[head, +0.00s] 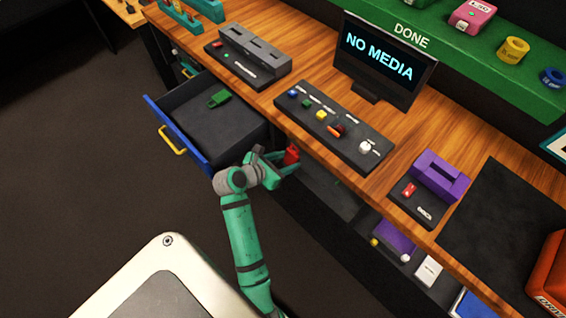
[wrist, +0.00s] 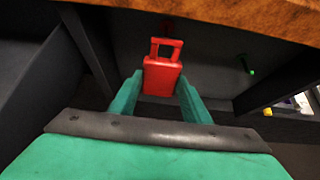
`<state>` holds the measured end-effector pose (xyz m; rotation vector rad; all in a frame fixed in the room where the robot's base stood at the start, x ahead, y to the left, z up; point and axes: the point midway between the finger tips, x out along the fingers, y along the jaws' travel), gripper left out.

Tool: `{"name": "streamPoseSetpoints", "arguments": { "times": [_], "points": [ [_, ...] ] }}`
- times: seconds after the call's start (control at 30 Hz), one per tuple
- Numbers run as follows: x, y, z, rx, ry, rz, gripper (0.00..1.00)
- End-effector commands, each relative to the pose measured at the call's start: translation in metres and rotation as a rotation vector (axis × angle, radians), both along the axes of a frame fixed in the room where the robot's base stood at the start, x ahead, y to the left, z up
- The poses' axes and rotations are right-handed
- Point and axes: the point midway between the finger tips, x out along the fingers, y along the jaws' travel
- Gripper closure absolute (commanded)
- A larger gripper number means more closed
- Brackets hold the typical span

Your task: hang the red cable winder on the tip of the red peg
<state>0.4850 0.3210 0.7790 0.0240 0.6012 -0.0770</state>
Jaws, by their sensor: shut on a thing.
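The red cable winder (wrist: 162,76) is between the two green fingers of my gripper (wrist: 160,92) in the wrist view, with its open loop pointing away from me. In the head view the winder (head: 291,154) shows at the tip of my gripper (head: 279,164), by the front edge of the desk. My gripper is shut on it, below the desktop. A faint dark red bit (wrist: 168,27) shows just beyond the loop; it may be the red peg, but I cannot tell. The loop and that bit look apart.
A green peg (wrist: 246,66) is on the dark back wall under the desk, to the right. The wooden desktop edge (wrist: 240,14) is above. An open blue-fronted drawer (head: 176,134) holds a green piece (head: 218,99). Dark panels flank the space.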

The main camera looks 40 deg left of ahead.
Motion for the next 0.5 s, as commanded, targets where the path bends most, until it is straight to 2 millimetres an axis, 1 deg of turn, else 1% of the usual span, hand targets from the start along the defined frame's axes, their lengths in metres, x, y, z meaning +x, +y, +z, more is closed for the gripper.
{"name": "streamPoseSetpoints", "arguments": {
  "times": [0.5],
  "points": [
    [0.027, -0.002, -0.002, 0.0, 0.0, -0.001, 0.79]
  ]
}}
